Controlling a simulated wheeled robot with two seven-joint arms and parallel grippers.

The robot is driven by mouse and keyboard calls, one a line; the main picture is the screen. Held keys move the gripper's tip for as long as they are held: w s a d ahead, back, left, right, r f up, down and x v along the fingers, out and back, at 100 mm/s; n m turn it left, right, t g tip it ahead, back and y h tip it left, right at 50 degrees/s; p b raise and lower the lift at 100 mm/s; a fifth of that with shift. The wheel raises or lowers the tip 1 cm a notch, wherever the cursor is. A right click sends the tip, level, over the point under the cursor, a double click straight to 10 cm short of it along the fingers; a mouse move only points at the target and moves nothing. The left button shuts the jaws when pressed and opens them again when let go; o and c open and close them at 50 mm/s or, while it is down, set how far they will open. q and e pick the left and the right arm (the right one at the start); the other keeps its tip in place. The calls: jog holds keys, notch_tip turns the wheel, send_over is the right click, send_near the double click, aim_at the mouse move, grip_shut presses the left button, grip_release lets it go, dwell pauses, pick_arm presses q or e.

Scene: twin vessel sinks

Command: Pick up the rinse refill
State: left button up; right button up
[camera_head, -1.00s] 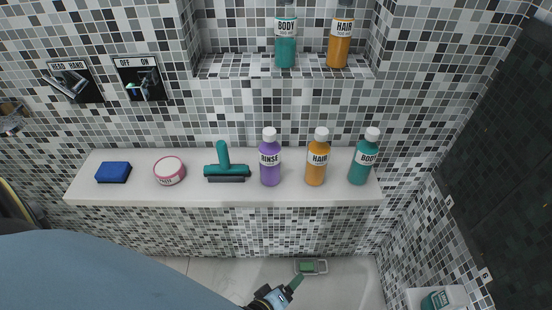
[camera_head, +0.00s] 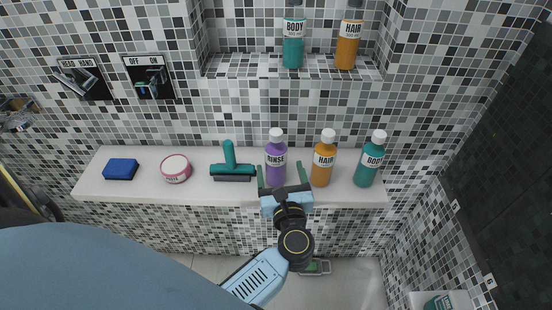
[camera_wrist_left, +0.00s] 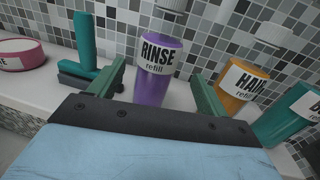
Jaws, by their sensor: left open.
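The rinse refill (camera_head: 275,160) is a purple bottle with a white cap and a white RINSE label, upright on the white ledge. My left gripper (camera_head: 282,174) is open in front of it, with one green finger to each side of the bottle in the picture. In the left wrist view the rinse refill (camera_wrist_left: 156,75) stands between and beyond the two fingers of the left gripper (camera_wrist_left: 160,88). I cannot tell whether the fingertips reach beside it. No contact shows. My right gripper is not in view.
The orange hair refill (camera_head: 322,165) stands close right of the left gripper, with the teal body refill (camera_head: 370,162) beyond. A green squeegee (camera_head: 231,165) lies close on the left, then a pink tin (camera_head: 176,169) and blue sponge (camera_head: 121,169). A tiled shelf (camera_head: 225,66) is above.

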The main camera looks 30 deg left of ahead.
aim_at(275, 152)
pick_arm(q)
jog(key=p+x, duration=0.1)
jog(key=x, duration=0.6)
jog(key=shift+s+r, duration=0.1)
jog(key=shift+s, duration=0.05)
jog(key=shift+r, duration=0.1)
jog(key=c, duration=1.3)
